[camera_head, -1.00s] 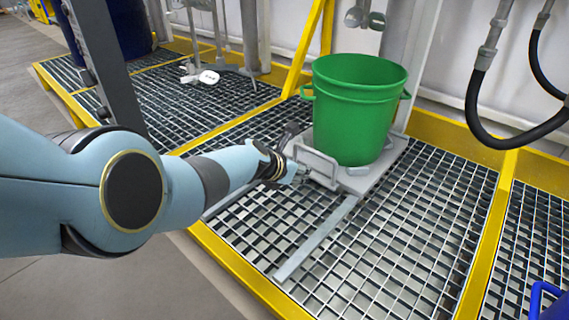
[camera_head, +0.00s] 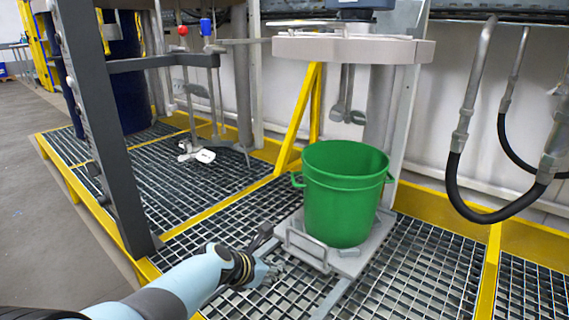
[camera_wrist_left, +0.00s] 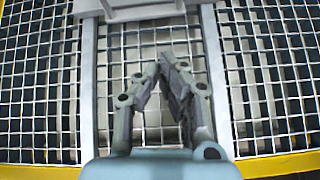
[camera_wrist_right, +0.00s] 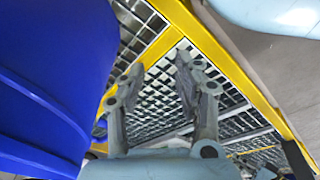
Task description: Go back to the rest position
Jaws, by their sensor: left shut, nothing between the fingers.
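My left gripper (camera_head: 264,274) is shut and empty, just in front of the small platform (camera_head: 345,262) under the green bucket (camera_head: 338,205). In the left wrist view its fingertips (camera_wrist_left: 162,68) meet above the grating, and a grey frame lies ahead of them. The bucket stands upright on the platform, apart from the gripper. My right gripper (camera_wrist_right: 160,65) shows only in its own wrist view. Its fingers are spread with nothing between them, over grating and a yellow edge. A large blue object (camera_wrist_right: 50,80) is close on its left.
Yellow-edged grating (camera_head: 420,265) covers the floor. A dark grey post (camera_head: 100,120) stands at left, with agitator rods (camera_head: 215,90) behind it. A grey agitator head (camera_head: 350,48) hangs above the bucket. Black hoses (camera_head: 480,215) hang at right. Bare floor (camera_head: 55,220) lies at left.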

